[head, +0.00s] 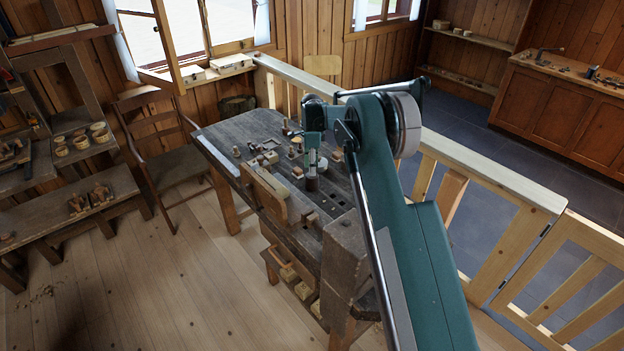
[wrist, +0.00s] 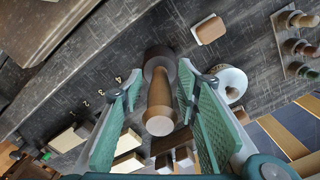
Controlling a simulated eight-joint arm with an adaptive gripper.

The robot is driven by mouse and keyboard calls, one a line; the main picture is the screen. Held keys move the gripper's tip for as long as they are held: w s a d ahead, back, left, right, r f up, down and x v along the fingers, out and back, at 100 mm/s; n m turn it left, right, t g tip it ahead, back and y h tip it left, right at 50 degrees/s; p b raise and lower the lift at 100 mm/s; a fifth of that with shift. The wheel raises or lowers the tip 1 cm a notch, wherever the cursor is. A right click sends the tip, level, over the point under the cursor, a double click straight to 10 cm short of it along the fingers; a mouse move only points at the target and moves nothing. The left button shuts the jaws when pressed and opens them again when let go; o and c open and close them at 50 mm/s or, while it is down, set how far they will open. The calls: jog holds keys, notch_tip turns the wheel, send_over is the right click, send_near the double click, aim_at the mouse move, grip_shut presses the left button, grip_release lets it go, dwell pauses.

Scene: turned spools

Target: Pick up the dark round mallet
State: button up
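The dark round mallet (wrist: 158,58) stands on the grey workbench in the wrist view, with its dark head down and its brown handle (wrist: 160,95) pointing up toward the camera. My gripper (wrist: 160,78) is open, with one green finger on each side of the handle. Gaps show between the handle and both fingers. In the head view my gripper (head: 312,160) points down over the bench, and a dark cylinder that looks like the mallet's head (head: 312,184) shows just below it. The arm and fingers hide part of the mallet there.
A pale round piece (wrist: 230,82) lies close outside the right finger. Pegs stand on a board (wrist: 297,45) at the right. Several blocks (wrist: 68,138) lie at lower left. A wooden railing (head: 490,180) runs behind the bench (head: 235,135).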

jog(key=shift+f, duration=0.25)
dwell(0.4)
grip_shut()
